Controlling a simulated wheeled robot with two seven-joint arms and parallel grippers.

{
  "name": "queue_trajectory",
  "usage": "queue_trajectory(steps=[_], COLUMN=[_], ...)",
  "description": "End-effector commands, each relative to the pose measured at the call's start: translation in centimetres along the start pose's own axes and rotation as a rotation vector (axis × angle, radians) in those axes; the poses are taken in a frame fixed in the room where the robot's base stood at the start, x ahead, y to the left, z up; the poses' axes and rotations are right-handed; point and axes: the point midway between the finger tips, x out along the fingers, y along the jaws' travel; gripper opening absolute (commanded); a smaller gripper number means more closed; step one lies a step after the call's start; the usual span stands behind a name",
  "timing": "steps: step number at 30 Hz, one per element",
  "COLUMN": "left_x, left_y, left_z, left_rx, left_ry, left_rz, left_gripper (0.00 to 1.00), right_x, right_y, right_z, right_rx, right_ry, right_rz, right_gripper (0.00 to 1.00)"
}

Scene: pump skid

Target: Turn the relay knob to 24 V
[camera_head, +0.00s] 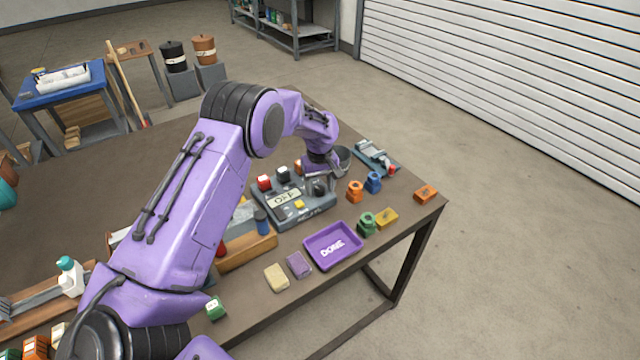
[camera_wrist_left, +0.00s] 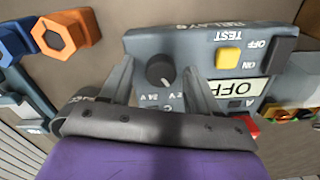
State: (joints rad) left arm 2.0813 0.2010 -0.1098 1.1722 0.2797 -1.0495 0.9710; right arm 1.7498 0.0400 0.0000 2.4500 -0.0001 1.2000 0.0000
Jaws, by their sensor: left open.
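The relay box (camera_head: 318,209) is a grey unit on the table. In the wrist view its face (camera_wrist_left: 200,50) is upside down, with a dark round knob (camera_wrist_left: 160,70) and the labels 24 V and what looks like 12 V below it. A pale mark on the knob's lower edge is too small to read surely. The display (camera_wrist_left: 238,87) reads OFF. My left gripper (camera_head: 320,178) is open over the box, its fingers (camera_wrist_left: 160,84) on either side of the knob; I cannot tell whether they touch it. My right gripper is not in view.
Orange (camera_head: 355,191) and blue (camera_head: 373,182) fittings stand right of the box. A purple DONE tray (camera_head: 350,238) lies in front, near the table edge.

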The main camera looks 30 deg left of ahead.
Motion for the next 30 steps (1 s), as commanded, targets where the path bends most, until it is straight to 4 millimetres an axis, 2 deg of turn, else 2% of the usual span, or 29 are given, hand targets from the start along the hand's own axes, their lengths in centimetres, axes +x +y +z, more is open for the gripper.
queue_trajectory(steps=[7,8,12,13,22,30], left_x=[0.2,0.2,0.2,0.2,0.2,0.0], left_y=[0.0,0.0,0.0,0.0,0.0,0.0], left_z=[0.0,0.0,0.0,0.0,0.0,0.0], left_rx=[0.000,0.000,0.000,0.000,0.023,0.165], left_ry=[0.000,0.000,0.000,0.000,-0.001,-0.001], left_rz=[0.000,0.000,0.000,0.000,0.000,0.000], left_gripper=[0.61,0.58,0.12,0.05,0.05,0.05], right_x=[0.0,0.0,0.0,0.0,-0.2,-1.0], right_y=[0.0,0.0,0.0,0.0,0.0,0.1], right_z=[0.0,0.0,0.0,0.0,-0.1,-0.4], right_rx=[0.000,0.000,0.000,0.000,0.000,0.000], right_ry=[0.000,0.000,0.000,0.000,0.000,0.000], right_rz=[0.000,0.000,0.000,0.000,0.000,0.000], right_gripper=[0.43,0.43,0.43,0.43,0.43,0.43])
